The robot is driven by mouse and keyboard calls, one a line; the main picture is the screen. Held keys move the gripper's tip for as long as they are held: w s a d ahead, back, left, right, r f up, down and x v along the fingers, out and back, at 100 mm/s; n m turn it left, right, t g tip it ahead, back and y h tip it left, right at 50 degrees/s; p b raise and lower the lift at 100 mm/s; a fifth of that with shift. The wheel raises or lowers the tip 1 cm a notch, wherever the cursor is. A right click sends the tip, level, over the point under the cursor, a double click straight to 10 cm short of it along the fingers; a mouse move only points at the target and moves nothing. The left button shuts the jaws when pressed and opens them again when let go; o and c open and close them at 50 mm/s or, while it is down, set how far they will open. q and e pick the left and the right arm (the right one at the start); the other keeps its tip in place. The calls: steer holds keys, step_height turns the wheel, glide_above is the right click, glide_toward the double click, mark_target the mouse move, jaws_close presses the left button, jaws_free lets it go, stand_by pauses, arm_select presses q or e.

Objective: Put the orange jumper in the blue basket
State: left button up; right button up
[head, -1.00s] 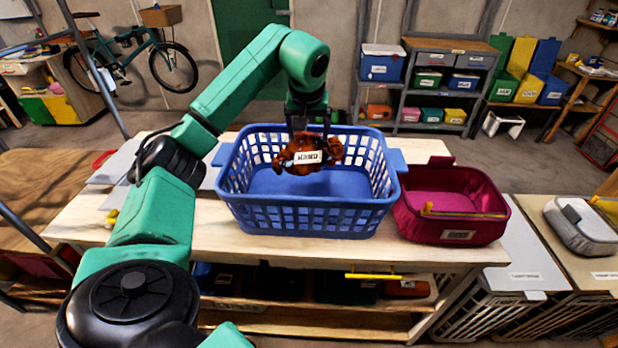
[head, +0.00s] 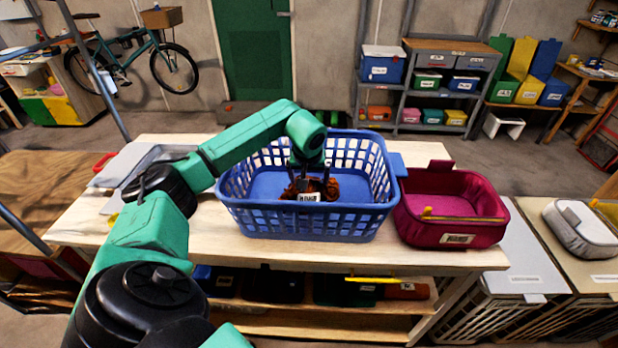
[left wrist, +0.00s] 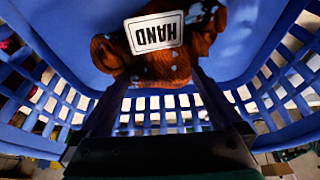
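The orange jumper (head: 325,188), bunched up with a white tag, is inside the blue basket (head: 300,222), low near its floor. In the left wrist view the jumper (left wrist: 165,66) sits between my finger ends, its tag reading HAND upside down. My left gripper (head: 308,180) reaches down into the basket from above, its fingers on either side of the fabric and apparently touching it. In the left wrist view the fingers (left wrist: 160,88) partly go behind the jumper. The basket's blue walls (left wrist: 60,90) surround it. My right gripper is not in view.
The basket stands on a wooden table (head: 220,235). A maroon fabric bin (head: 450,215) with a yellow item across it is close on the right. Grey trays (head: 140,165) lie left of the basket. Lidded hampers (head: 520,250) stand right of the table.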

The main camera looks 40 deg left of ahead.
arm_select(q)
steer(key=shift+r, duration=0.15)
steer(key=b+v, duration=0.2)
steer(key=v, duration=1)
